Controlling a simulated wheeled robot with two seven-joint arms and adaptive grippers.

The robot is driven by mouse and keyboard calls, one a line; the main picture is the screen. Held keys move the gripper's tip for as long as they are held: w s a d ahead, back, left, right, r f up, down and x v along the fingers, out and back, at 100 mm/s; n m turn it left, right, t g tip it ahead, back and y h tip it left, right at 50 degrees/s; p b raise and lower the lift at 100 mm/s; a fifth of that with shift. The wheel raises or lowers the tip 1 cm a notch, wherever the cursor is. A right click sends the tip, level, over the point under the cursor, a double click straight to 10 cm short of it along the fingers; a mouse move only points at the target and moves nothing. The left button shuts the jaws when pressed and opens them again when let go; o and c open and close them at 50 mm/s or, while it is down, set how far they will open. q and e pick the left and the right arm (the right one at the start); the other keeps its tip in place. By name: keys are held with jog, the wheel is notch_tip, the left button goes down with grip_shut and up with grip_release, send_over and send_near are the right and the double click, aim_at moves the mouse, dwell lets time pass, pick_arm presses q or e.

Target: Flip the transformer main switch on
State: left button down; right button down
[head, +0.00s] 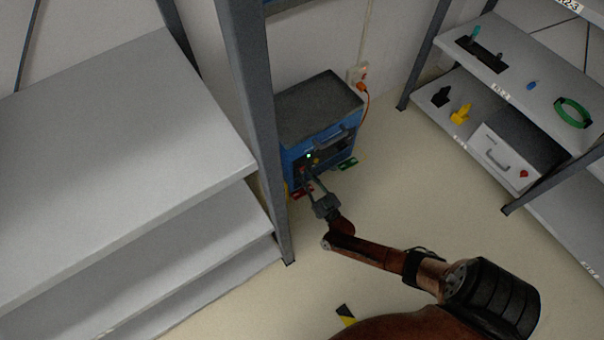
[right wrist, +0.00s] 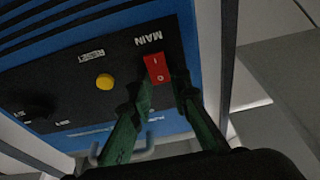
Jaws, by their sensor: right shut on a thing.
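The blue transformer (head: 318,105) with a dark top stands on the floor by the wall. In the right wrist view its black panel carries a red rocker switch (right wrist: 157,68) marked I and 0, beside the word MAIN. My right gripper (head: 307,176) reaches the front of the transformer. In the right wrist view its green fingers (right wrist: 164,85) are closed in on the switch, one to each side. Which way the rocker is tipped I cannot tell. A small green light (head: 308,156) shows on the panel in the head view. My left gripper is out of view.
A yellow button (right wrist: 105,81) by the word RESET sits beside the switch, with a black knob (right wrist: 38,107) farther left. A grey rack post (head: 253,110) stands close left of the transformer. An orange plug (head: 362,87) is at the wall outlet. Open floor (head: 420,190) lies right.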

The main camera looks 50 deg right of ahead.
jog(key=shift+f, duration=0.1)
jog(key=c, duration=1.8)
grip_release()
jog(key=shift+s, duration=0.1)
jog(key=v, duration=1.1)
jog(key=shift+s, duration=0.35)
jog(key=shift+a+f, duration=0.1)
jog(key=shift+a, duration=0.05)
